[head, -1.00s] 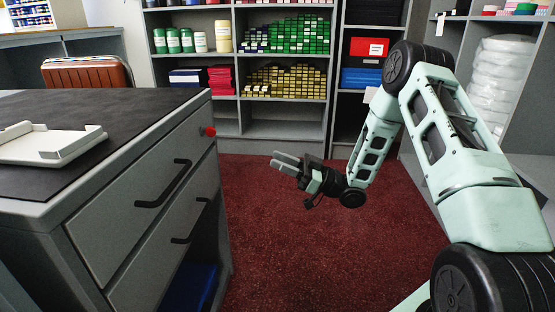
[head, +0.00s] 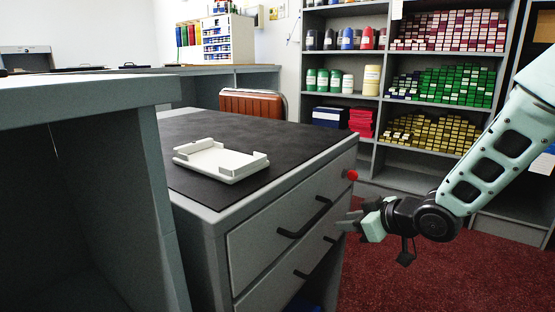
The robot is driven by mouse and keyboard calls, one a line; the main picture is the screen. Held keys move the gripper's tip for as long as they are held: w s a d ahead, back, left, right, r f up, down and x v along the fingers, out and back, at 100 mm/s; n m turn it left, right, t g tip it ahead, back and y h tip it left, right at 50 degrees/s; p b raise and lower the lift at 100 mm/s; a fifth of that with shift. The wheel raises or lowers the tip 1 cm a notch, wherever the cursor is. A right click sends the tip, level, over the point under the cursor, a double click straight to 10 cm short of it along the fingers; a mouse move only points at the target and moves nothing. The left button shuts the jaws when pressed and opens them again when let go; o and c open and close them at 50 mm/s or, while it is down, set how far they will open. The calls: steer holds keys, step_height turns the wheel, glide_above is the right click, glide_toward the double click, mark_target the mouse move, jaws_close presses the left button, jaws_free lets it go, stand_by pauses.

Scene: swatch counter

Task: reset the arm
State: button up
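My gripper (head: 350,219) is at the right of the head view, at the end of my pale green arm. It points left, in front of the drawer side of the grey counter, and looks empty. Its fingers are small and partly in line with the view, so I cannot tell how far apart they are, nor whether they touch the counter.
The grey counter (head: 215,218) has a dark top with a white tray (head: 222,165), drawers with black handles and a red knob (head: 350,175). Another grey counter (head: 85,93) is close at the left. Stocked shelves (head: 405,178) stand behind. Red carpet (head: 400,285) is open below my arm.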

steer(key=s+a+r+m+g+h, duration=0.2)
steer(key=s+g+h, duration=0.6)
steer(key=s, duration=2.5)
step_height(320, 180, up, 38)
steer(key=g+y+p, duration=0.1)
steer(key=p, duration=3.7)
steer(key=shift+s+a+r+p, duration=0.2)
steer(key=shift+s+a+p, duration=0.15)
steer(key=shift+a, duration=0.1)
